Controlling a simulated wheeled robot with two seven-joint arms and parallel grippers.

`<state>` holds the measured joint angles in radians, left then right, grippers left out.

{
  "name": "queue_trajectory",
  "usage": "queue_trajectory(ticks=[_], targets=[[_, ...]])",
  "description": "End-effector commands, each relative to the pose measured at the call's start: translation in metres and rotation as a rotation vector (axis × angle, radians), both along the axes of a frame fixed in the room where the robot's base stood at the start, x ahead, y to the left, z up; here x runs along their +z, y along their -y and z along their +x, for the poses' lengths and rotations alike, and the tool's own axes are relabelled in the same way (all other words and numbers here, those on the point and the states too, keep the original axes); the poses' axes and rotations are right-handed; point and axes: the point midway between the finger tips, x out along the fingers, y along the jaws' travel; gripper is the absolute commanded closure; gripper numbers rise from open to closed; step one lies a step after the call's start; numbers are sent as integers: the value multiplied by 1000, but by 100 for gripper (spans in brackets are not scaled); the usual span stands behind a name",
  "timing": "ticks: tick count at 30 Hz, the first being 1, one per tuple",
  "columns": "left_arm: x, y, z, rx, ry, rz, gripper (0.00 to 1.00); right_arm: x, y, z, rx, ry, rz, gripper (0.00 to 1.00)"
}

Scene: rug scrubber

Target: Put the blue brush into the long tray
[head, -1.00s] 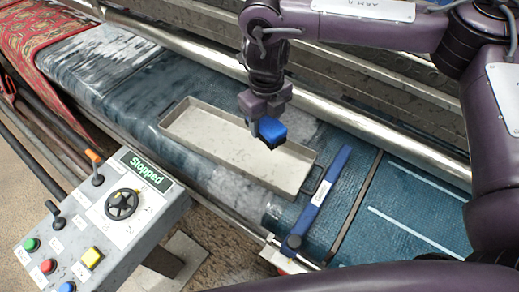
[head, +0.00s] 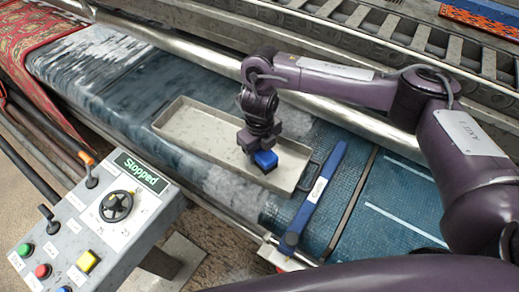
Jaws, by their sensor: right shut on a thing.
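The blue brush (head: 267,162) is a small dark-blue block. The long tray (head: 192,128) is a shallow, pale grey metal tray with a handle at its right end, lying on the blue wet rug. My right gripper (head: 258,148) points down over the right half of the tray and is shut on the blue brush. The brush is within the tray's outline, low over its floor; I cannot tell whether it touches. The gripper hides part of the brush and the tray's far wall. My left gripper is not in view.
A blue bar (head: 315,198) lies across the rug just right of the tray. A grey control panel (head: 95,230) reading "Stopped" stands at lower left. A metal roller (head: 205,60) runs behind the tray. The tray's left half is empty.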

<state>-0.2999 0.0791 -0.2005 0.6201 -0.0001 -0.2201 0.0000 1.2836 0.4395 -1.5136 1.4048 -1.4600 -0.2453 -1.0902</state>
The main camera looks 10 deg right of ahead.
Motion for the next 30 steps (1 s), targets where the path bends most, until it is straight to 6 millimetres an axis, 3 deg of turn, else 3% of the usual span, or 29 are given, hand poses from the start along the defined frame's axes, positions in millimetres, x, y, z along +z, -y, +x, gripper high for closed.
queue_trajectory(ticks=[6, 7, 11, 23, 30], targets=[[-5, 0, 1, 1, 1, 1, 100, -5, 0, 0, 1, 0, 0, 80], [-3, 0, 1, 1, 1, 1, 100, -3, 0, 0, 1, 0, 0, 51], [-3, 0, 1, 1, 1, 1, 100, -3, 0, 0, 0, 0, 0, 34], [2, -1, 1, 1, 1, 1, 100, 5, 0, 1, 1, 2, 0, 33], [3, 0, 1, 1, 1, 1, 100, 46, 0, 2, 4, 8, -1, 33]])
